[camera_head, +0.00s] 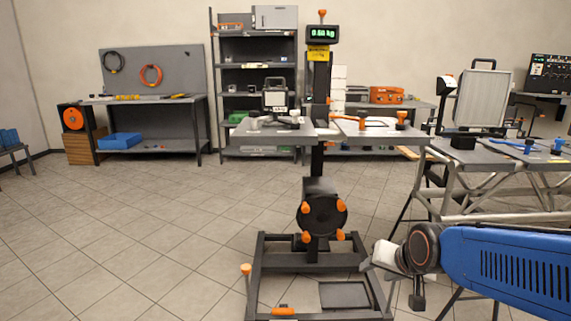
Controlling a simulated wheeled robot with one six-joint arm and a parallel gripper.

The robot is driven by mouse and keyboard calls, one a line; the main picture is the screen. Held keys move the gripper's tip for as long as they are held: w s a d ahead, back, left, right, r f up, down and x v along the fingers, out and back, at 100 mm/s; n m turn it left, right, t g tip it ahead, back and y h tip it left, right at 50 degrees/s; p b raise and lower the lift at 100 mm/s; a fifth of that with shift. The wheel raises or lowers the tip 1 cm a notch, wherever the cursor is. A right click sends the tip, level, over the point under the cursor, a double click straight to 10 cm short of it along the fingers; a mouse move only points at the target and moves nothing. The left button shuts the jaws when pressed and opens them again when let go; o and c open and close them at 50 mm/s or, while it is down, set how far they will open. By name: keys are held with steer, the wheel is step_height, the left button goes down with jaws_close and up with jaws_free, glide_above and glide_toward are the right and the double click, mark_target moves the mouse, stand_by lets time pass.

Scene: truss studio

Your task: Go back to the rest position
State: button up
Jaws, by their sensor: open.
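My blue arm (505,262) reaches in from the lower right edge. My gripper (375,265) is at its left end, small and partly hidden by the dark wrist joint (424,247). It is open, with nothing seen held in it. It shows in front of the right side of the black stand's base (318,257), and I cannot tell the gap between them.
The black stand carries two grey trays (262,136) and a green display (322,34). A truss table (490,160) with tools stands at right. A workbench (150,100) and shelf (255,75) line the back wall. The tiled floor (130,230) at left is clear.

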steer(key=s+d+n+g, duration=0.1)
steer(key=s+d, duration=0.1)
steer(key=s, duration=0.7)
steer(key=s+d+r+n+g+h, duration=0.1)
steer(key=s+d+n, duration=0.1)
steer(key=s, duration=0.7)
steer(key=shift+s+d+r+n+g, duration=0.15)
steer(key=shift+d+r+n+g, duration=0.2)
steer(key=shift+d, duration=0.5)
steer(key=shift+f, duration=0.1)
